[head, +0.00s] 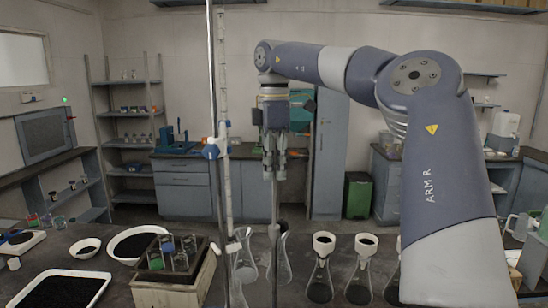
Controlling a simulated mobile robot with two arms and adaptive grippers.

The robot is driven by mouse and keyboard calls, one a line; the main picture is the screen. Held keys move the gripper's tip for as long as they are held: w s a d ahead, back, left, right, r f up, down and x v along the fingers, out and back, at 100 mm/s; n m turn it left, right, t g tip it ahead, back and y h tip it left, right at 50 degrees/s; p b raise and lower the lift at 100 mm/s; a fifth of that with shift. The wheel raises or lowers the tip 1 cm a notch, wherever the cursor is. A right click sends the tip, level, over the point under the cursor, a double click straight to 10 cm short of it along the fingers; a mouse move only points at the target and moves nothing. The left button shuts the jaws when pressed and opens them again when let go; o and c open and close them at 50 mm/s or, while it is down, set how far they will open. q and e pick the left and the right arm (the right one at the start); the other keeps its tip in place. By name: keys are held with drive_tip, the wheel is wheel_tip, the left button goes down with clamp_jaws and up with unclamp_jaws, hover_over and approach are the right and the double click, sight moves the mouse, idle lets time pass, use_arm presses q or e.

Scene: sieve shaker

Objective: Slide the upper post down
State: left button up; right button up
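A thin grey vertical post (274,235) stands in the middle of the head view and runs down past the bench edge to the bottom of the picture. My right gripper (274,173) points straight down at the top of this post. Its fingers are close together on either side of the post and look shut on it; the post's top end is hidden between them. The post looks upright. I cannot tell where its lower end sits, as it leaves the picture. My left gripper is not in view.
Left of the post stand a tall metal rod (212,100) with a blue clamp (216,148) and a clear graduated tube. Flasks with dark contents (320,280) stand close on the right. A wooden rack (175,285) and a tray of dark grains (62,290) are left.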

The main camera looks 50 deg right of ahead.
drive_tip(key=shift+r, duration=1.5)
